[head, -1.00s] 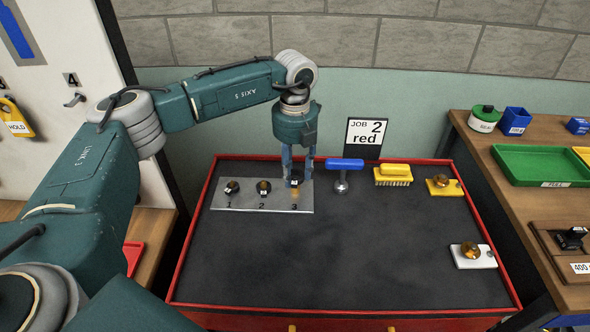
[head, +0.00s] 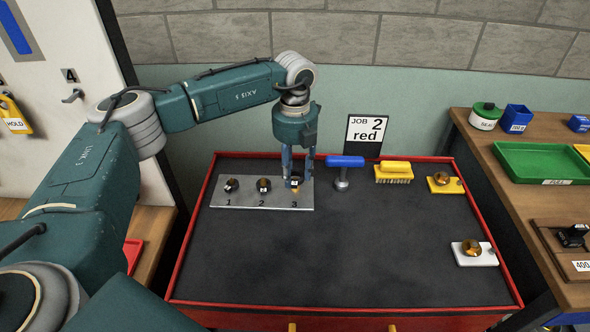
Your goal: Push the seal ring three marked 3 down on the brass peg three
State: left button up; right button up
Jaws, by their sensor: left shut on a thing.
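A grey metal plate (head: 248,203) lies at the back left of the dark bench top, with positions marked 1, 2 and 3. My left gripper (head: 297,176) points straight down over position 3 and is shut on the small dark seal ring three (head: 295,182). The ring is at brass peg three (head: 295,189), and a little brass shows just below it. The fingers partly hide the ring and the peg. I cannot tell exactly how far down the ring sits. My right gripper is not in view.
Dark rings on pegs stand at position 1 (head: 232,185) and position 2 (head: 264,185). A blue-handled tool (head: 344,165) stands close right of the gripper, then a yellow brush (head: 395,172). The front of the bench top is clear.

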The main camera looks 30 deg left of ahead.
aim_at(295, 179)
pick_arm(q)
jog(key=shift+f+b, duration=1)
jog(key=shift+f, duration=0.7)
jog(key=o, duration=1)
jog(key=shift+c, duration=0.2)
jog(key=shift+r, duration=0.15)
notch_tip(295, 179, up, 12)
